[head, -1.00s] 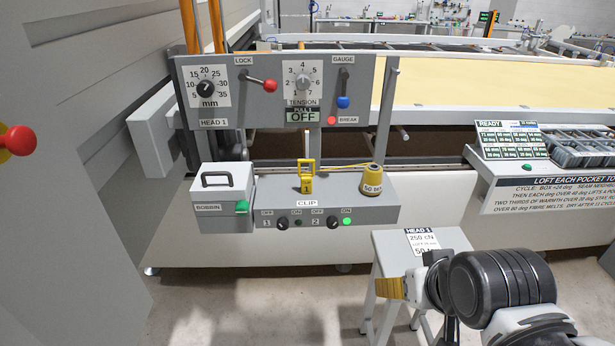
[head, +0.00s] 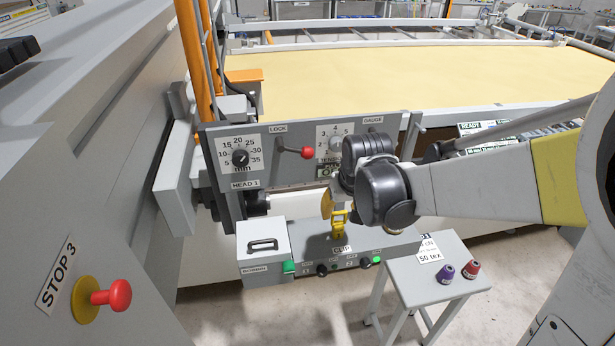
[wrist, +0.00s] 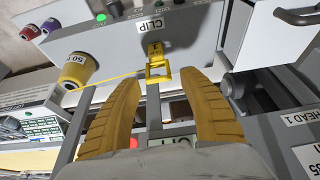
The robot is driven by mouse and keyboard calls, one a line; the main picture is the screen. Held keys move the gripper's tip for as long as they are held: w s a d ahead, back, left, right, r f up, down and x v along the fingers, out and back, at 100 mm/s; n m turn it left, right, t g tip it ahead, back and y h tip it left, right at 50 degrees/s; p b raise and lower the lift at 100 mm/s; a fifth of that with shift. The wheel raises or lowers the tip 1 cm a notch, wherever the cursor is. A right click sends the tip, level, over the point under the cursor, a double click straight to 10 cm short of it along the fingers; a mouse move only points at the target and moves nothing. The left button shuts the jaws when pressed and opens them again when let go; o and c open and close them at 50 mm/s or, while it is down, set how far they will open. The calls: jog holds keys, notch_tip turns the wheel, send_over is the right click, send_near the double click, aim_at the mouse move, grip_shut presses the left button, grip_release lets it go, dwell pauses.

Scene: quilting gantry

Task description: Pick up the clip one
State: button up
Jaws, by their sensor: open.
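The yellow clip one (head: 340,222) stands on the grey shelf marked CLIP (head: 300,240). It shows in the wrist view (wrist: 155,48) as a yellow tag with a square loop, with a yellow thread running left to a yellow cone (wrist: 75,70). My gripper (head: 328,205) is just at the clip in the head view, partly hidden by my arm. In the wrist view its two yellow fingers (wrist: 160,82) are spread wide, with the clip's loop beyond and between their tips. Nothing is held. I cannot tell whether a finger touches the clip.
The white bobbin box (head: 263,243) with a handle stands left of the clip. A control panel (head: 270,180) with a red LOCK lever (head: 307,153) rises behind it. A stool (head: 420,285) with purple and red cones is at the right. A red STOP 3 knob (head: 118,295) is at near left.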

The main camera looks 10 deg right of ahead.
aim_at(337, 221)
jog(key=x, duration=0.4)
jog(key=shift+d+f+b, duration=0.15)
jog(key=shift+d+b, duration=0.1)
jog(key=shift+b, duration=0.15)
jog(key=b+x, duration=0.1)
jog(key=x, duration=0.4)
jog(key=shift+w+f, duration=0.15)
jog(key=shift+f, duration=0.2)
jog(key=shift+a, duration=0.1)
jog(key=shift+c, duration=0.5)
jog(key=c, duration=1)
